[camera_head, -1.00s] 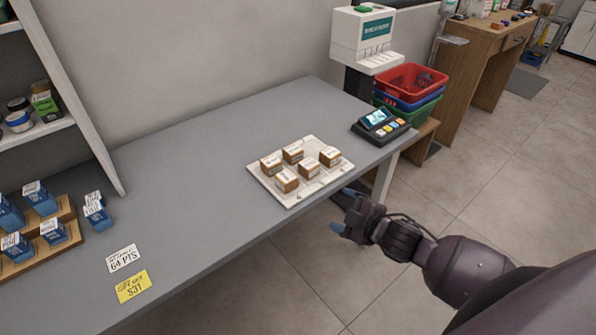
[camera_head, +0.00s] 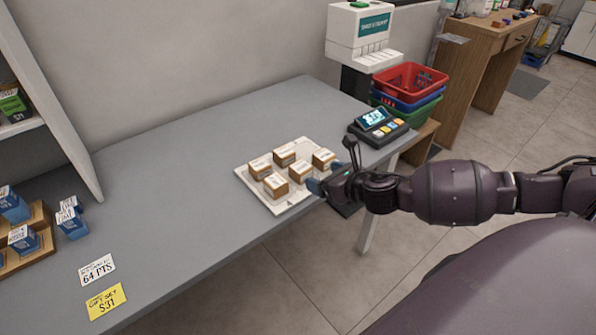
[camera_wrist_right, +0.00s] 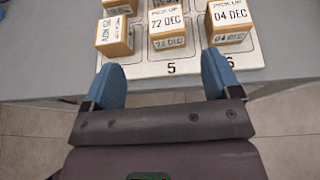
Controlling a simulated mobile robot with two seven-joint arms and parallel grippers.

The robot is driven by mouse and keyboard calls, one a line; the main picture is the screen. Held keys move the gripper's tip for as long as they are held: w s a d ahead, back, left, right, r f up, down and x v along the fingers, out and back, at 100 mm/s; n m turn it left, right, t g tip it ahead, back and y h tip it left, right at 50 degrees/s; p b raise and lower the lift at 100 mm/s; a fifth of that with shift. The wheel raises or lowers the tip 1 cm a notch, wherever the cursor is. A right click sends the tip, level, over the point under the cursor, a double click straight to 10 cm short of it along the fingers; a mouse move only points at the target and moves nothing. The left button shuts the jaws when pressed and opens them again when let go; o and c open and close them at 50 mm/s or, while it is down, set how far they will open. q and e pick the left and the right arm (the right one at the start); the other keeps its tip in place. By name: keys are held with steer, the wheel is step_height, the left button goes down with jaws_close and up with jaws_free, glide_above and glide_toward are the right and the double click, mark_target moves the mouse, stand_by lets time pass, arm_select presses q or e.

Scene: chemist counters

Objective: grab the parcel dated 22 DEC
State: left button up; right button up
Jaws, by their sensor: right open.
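The parcel dated 22 DEC (camera_wrist_right: 167,30) is a small brown box with a white label, standing on the white numbered board (camera_wrist_right: 150,70) behind the number 5. It appears to be the middle box of the front row in the head view (camera_head: 300,172). My right gripper (camera_head: 328,178) is at the board's front right edge. In the wrist view its blue fingers (camera_wrist_right: 162,66) are open and empty, spread either side of the 22 DEC parcel's line, short of it. My left gripper is not in view.
The 04 DEC parcel (camera_wrist_right: 229,20) stands right of it and another parcel (camera_wrist_right: 114,36) left, both close. A card terminal (camera_head: 378,126) and stacked baskets (camera_head: 410,80) lie beyond. Blue boxes (camera_head: 70,220) and price cards (camera_head: 106,300) are at the left. The middle counter (camera_head: 170,180) is clear.

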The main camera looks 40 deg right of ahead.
mark_target(301, 166)
steer(key=b+x, duration=0.1)
steer(key=x, duration=0.3)
steer(key=shift+w+f, duration=0.25)
steer(key=shift+w+a+f, duration=0.1)
steer(key=shift+w+f, duration=0.05)
steer(key=shift+w, duration=0.35)
steer(key=x, duration=0.3)
steer(key=b+x, duration=0.1)
steer(key=shift+w+d, duration=0.35)
steer(key=shift+w, duration=0.35)
steer(key=c, duration=1)
steer(key=shift+c, duration=0.2)
